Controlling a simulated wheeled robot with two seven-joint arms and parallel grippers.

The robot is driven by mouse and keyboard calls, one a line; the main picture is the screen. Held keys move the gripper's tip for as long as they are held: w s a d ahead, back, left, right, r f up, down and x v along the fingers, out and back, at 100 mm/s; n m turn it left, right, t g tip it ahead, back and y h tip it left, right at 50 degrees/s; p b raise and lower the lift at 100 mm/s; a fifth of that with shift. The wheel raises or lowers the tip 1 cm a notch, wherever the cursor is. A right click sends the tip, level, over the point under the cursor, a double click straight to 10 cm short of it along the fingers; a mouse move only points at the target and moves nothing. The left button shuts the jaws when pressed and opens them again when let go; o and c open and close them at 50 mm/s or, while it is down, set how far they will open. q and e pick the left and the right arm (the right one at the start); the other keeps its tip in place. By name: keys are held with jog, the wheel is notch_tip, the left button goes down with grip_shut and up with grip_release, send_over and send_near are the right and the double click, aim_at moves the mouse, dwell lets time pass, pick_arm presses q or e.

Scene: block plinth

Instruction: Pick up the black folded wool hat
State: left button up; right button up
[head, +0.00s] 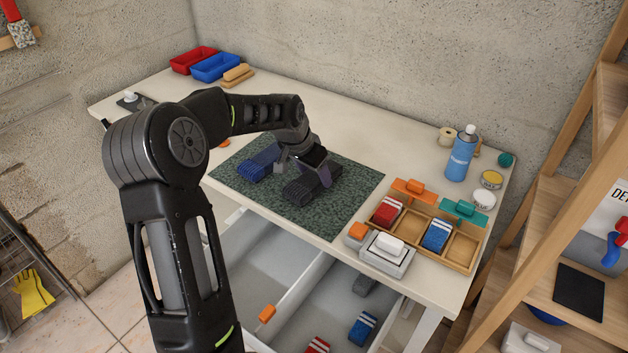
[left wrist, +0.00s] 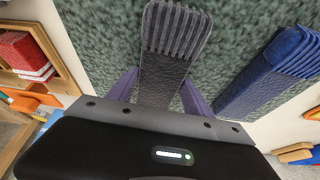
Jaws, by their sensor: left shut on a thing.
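The black folded wool hat (head: 300,193) is at the middle of the dark green speckled mat (head: 340,208), its ribbed end toward the lower left in the head view. My left gripper (head: 312,176) reaches down over it and is shut on it. In the left wrist view the hat (left wrist: 165,55) lies between the two purple fingers, ribbed end away from the palm. I cannot tell whether it touches the mat. A dark blue folded hat (head: 259,163) lies beside it on the mat, and also shows in the left wrist view (left wrist: 268,75). My right gripper is not in view.
A wooden divided tray (head: 459,265) with red and blue folded items stands at the right. A blue spray bottle (head: 461,155) and small tins are behind it. Red (head: 192,60) and blue bins stand at the back left. Open drawer compartments (head: 262,245) lie below the front edge.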

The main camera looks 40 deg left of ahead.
aim_at(314, 176)
pick_arm(q)
jog(key=c, duration=0.4)
jog(key=shift+r, duration=0.1)
notch_tip(314, 176, up, 10)
jog(key=shift+f+b, duration=0.1)
jog(key=shift+b, duration=0.35)
dwell(0.4)
